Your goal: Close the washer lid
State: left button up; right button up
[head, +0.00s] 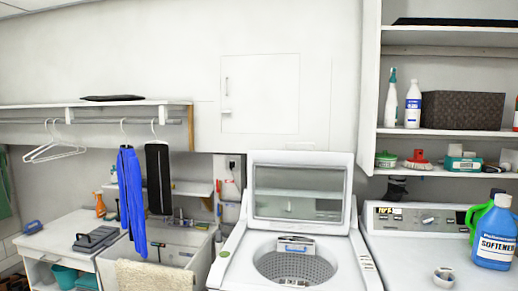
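The white washer (235,270) stands at the bottom centre of the head view. Its lid (347,192) is raised and stands upright behind the opening, with a framed glass window. The round drum (318,268) is open below it, with a blue-marked label or handle piece at its back rim. The lower front of the washer is cut off by the frame's bottom edge. Neither of my grippers shows in this view.
To the right is a second machine (408,250) with a blue softener bottle (493,240) on top. Open shelves (440,133) hang above it. To the left are a sink (185,250) and hanging clothes (131,195). The space above the drum is clear.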

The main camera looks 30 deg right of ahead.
aim_at(313, 160)
jog(key=u, duration=0.35)
jog(key=k, duration=0.35)
jog(key=z, duration=1.1)
jog(key=i, duration=0.7)
jog(key=z, duration=0.2)
